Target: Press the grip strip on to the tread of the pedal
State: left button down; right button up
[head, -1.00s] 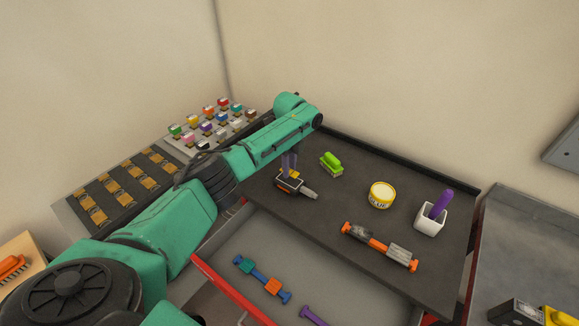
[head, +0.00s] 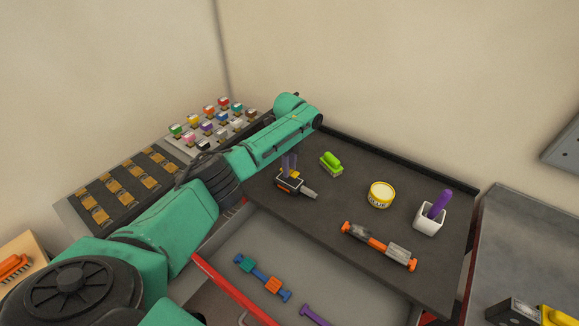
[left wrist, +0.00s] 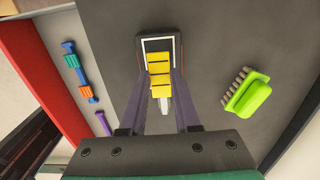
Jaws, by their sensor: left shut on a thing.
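My left gripper (head: 290,166), with purple fingers, points down at the dark mat near its left side. In the left wrist view its fingers (left wrist: 159,78) are shut on the yellow segmented grip strip (left wrist: 159,62). A little of the yellow strip (head: 295,174) also shows in the head view. The pedal (head: 289,184), dark with a pale edge, an orange patch and a grey spindle (head: 309,193), lies on the mat under the gripper. In the left wrist view the strip lies over the pedal's white-bordered face (left wrist: 145,43). I cannot tell whether they touch. My right gripper is not in view.
A green brush (head: 331,164) lies close right of the pedal. A glue tin (head: 381,194), a white cup (head: 430,219) with a purple stick and an orange-grey tool (head: 380,246) stand farther right. An open drawer (head: 225,235) in front holds coloured bars.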

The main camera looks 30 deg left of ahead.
pick_arm(q)
jog(key=shift+f, duration=0.1)
jog(key=shift+f+b, duration=0.95)
jog(key=shift+f, duration=0.1)
jog(key=shift+f, duration=0.1)
jog(key=shift+f+b, duration=0.3)
jog(key=shift+r, duration=0.1)
dwell(0.3)
jog(key=c, duration=0.5)
grip_release()
jog(key=shift+c, duration=0.2)
